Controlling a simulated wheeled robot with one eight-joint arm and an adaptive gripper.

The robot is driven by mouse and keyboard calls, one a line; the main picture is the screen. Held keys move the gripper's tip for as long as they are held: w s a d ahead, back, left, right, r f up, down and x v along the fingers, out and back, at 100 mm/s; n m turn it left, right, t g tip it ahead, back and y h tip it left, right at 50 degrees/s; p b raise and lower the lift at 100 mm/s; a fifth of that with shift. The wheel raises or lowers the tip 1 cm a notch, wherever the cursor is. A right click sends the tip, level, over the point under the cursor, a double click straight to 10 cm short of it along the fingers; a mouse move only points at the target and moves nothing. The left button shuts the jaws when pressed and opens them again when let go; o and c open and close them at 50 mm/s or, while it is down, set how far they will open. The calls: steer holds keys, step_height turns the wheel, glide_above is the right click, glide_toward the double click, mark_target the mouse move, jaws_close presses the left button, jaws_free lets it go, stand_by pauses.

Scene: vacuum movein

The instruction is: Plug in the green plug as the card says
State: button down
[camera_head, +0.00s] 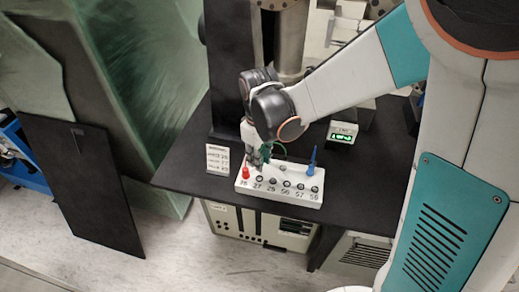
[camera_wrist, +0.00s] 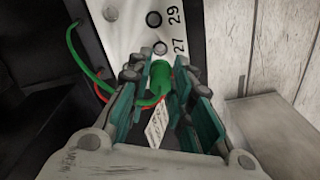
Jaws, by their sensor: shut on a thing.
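My gripper (camera_head: 257,158) is shut on the green plug (camera_wrist: 160,76) over the left part of the white socket strip (camera_head: 280,187). The green plug also shows beside the fingers in the head view (camera_head: 265,153). In the wrist view the plug's far end is close to the hole marked 27 (camera_wrist: 160,47); I cannot tell whether it touches. A green cable (camera_wrist: 87,62) loops off to the left. A white printed label (camera_wrist: 157,126) shows between the fingers. The white card (camera_head: 217,160) stands left of the strip; its print is too small to read surely.
A red plug (camera_head: 245,173) sits at the strip's left end and a blue plug (camera_head: 312,161) stands upright at its right end. Several holes between are empty. A small display (camera_head: 343,136) with green digits stands behind on the black table (camera_head: 182,174).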

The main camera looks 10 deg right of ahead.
steer(key=b, duration=0.4)
glide_above(259, 173)
steer(key=s, duration=0.2)
steer(key=shift+f, duration=2.55)
steer(key=shift+f+b, duration=0.8)
steer(key=shift+f, duration=0.3)
steer(key=c, duration=1.3)
jaws_free()
steer(key=shift+s, duration=0.1)
steer(key=shift+c, duration=0.2)
steer(key=shift+r, duration=0.15)
steer(key=shift+r, duration=3.65)
steer(key=shift+a, duration=0.1)
steer(key=r, duration=0.2)
steer(key=shift+a+r+y+p, duration=0.3)
steer(key=shift+r+p, duration=0.05)
steer(key=s+d+r+m+t+p, duration=0.7)
steer(key=s+d+r+m, duration=0.2)
steer(key=s+d+r, duration=0.4)
step_height(259, 173, up, 2)
steer(key=shift+d+r, duration=0.15)
steer(key=shift+d, duration=0.85)
